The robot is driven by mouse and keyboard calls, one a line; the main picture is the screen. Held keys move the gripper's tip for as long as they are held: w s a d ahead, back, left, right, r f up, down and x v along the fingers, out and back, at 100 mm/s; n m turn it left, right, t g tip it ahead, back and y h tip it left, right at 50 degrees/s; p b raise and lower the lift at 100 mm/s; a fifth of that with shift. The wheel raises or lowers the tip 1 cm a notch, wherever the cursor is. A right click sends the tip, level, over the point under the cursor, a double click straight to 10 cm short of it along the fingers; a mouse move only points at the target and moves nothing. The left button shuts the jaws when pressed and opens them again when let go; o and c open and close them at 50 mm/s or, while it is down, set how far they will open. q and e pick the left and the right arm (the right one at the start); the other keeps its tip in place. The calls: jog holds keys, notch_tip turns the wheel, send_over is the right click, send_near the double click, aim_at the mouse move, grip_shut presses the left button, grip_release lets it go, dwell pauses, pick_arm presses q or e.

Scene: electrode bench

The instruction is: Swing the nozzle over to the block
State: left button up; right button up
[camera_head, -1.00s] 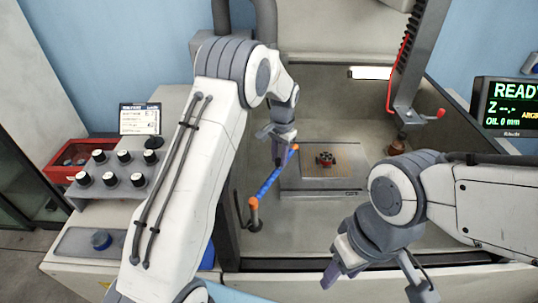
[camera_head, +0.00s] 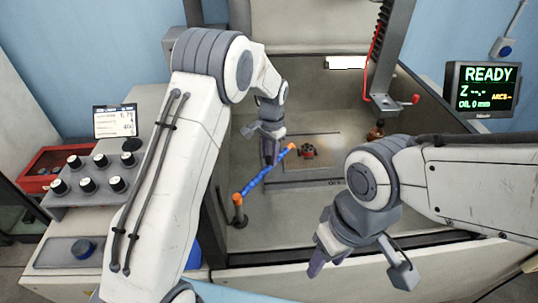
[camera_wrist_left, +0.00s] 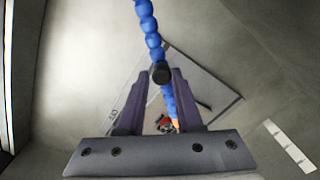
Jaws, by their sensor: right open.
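The nozzle (camera_head: 262,176) is a blue segmented hose with orange ends, rising from a base at the front left of the tank. Its orange tip (camera_head: 292,147) is close to the left of the block (camera_head: 308,152), a small dark and red piece on a flat plate. The block (camera_wrist_left: 163,121) shows beyond, partly hidden by the hose. My right gripper (camera_head: 361,270) is open and empty near the front edge.
A grey column with a red cable (camera_head: 384,55) stands behind the block to the right. A knob panel (camera_head: 92,178) and a red tray (camera_head: 48,167) lie left. The monitor (camera_head: 484,89) reads READY.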

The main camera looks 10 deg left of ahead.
pick_arm(q)
jog(key=shift+o, duration=1.2)
jog(key=shift+d, duration=0.1)
notch_tip(320, 180, up, 10)
jog(key=b, duration=0.2)
jog(key=shift+s+r, duration=0.15)
jog(key=shift+r, duration=0.1)
jog(key=shift+d, duration=0.1)
